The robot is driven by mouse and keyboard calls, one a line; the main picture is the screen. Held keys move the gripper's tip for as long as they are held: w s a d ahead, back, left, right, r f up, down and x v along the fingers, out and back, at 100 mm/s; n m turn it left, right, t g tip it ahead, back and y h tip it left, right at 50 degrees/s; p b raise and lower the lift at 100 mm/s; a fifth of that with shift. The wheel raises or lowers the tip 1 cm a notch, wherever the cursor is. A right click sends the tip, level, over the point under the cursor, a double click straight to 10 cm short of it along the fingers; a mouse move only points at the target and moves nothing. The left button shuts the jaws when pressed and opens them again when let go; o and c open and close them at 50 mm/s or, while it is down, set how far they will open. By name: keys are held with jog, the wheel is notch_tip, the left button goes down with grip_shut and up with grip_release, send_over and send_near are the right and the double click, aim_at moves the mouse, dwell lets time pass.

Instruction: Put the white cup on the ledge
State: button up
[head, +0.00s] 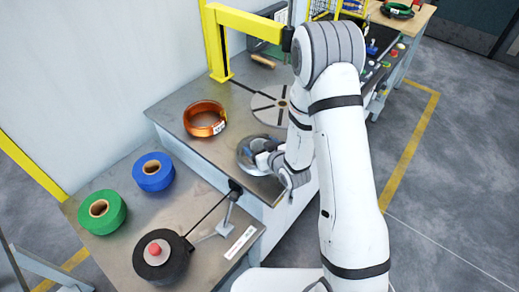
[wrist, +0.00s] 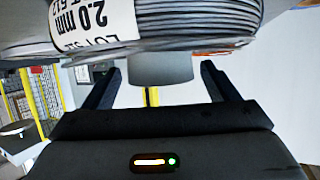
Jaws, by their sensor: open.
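My gripper (head: 262,158) is open, low beside the grey wire coil (head: 252,143) on the upper metal bench. In the wrist view, its two dark fingers (wrist: 160,88) stand apart on either side of a plain grey cylinder (wrist: 160,68). I cannot tell if this cylinder is the white cup or whether the fingers touch it. The wire coil (wrist: 185,18), with a white label reading 2.0 mm upside down, fills the top of the wrist view. No white cup shows clearly in the head view; my arm hides part of the bench. I cannot single out the ledge.
A copper coil (head: 205,119) and a slotted grey disc (head: 268,104) are on the upper bench. The lower bench holds a green roll (head: 118,219), a blue roll (head: 152,184) and a black roll (head: 172,264). A yellow frame (head: 214,50) rises behind.

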jog(key=shift+w+a+f, duration=0.25)
jog(key=shift+w+a, duration=0.05)
jog(key=shift+w, duration=0.15)
jog(key=shift+c, duration=0.4)
jog(key=c, duration=1)
jog(key=shift+c, duration=0.2)
jog(key=shift+r, duration=0.1)
notch_tip(320, 180, up, 10)
jog(key=b, duration=0.2)
jog(key=d+f+m+h, duration=0.2)
jog(key=d, duration=0.3)
jog(key=d+f+m+t+h, duration=0.1)
jog(key=d+f+m+h, duration=0.1)
jog(key=d, duration=0.4)
jog(key=d+f+m+t+h, duration=0.1)
jog(key=d+f+m+h, duration=0.1)
jog(key=d, duration=0.3)
jog(key=shift+s+d+f+h, duration=0.3)
jog(key=shift+d+f, duration=0.05)
jog(key=shift+f, duration=0.05)
jog(key=shift+a, duration=0.2)
